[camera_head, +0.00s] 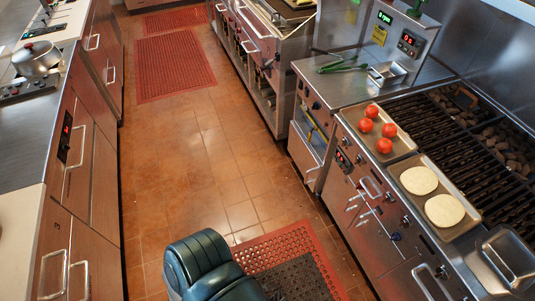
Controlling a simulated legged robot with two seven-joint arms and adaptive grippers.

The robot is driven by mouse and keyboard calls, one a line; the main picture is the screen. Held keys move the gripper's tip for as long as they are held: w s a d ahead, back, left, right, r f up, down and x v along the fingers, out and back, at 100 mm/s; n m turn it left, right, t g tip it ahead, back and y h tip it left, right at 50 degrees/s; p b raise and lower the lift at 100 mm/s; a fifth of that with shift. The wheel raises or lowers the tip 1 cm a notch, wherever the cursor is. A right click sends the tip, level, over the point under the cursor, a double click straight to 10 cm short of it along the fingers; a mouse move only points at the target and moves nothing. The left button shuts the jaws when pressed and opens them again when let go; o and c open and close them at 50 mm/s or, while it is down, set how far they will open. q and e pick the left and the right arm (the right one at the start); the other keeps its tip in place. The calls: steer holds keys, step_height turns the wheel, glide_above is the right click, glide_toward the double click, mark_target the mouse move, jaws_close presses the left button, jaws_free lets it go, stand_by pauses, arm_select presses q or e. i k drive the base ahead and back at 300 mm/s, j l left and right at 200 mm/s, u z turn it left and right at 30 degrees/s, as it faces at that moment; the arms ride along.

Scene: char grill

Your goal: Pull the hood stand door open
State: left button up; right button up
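The steel stand (345,90) on the right carries a raised panel (395,40) with lit displays. Its lower front panel (304,158) has a bar handle near the top edge. A gap above that panel shows something pale inside. I cannot tell for sure which front is the hood stand door. More steel fronts with bar handles (368,188) continue below the grill. Neither of my grippers is in view, and nothing is seen touching any handle.
Trays with tomatoes (372,111) and pale rounds (419,180) sit beside the grill grates (450,130). The left counter holds a pot (36,60).

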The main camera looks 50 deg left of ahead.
mark_target(305, 158)
steer(key=u, duration=1.35)
